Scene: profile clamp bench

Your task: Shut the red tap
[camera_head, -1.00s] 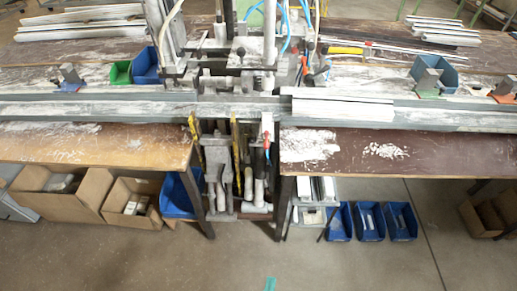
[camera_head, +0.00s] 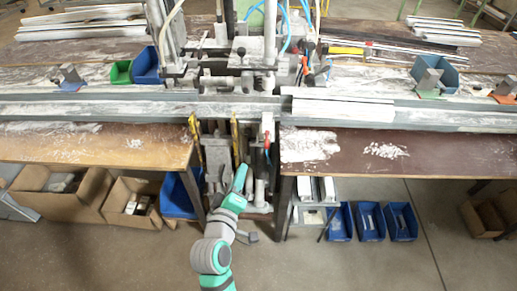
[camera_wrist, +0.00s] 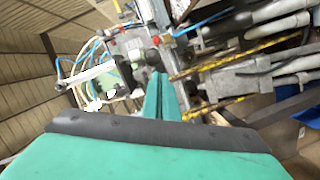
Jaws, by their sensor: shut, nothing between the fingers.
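A small red part that looks like the red tap (camera_head: 267,144) sits on the front of the clamp machine, just below the rail and beside a light blue fitting. It is too small to tell its handle position. In the wrist view a small red part (camera_wrist: 156,40) shows beyond the fingertips next to a blue piece; I cannot tell for sure that it is the same one. My green gripper (camera_head: 241,172) is in front of the machine's lower part, below and left of the red part in the head view. Its fingers (camera_wrist: 160,82) are shut and empty.
Yellow bars (camera_head: 235,138) hang close to my gripper. The long rail (camera_head: 90,108) crosses above, with a brown table (camera_head: 440,160) at right and a wooden one (camera_head: 100,145) at left. Blue bins (camera_head: 370,222) stand on the floor at right. Floor in front is open.

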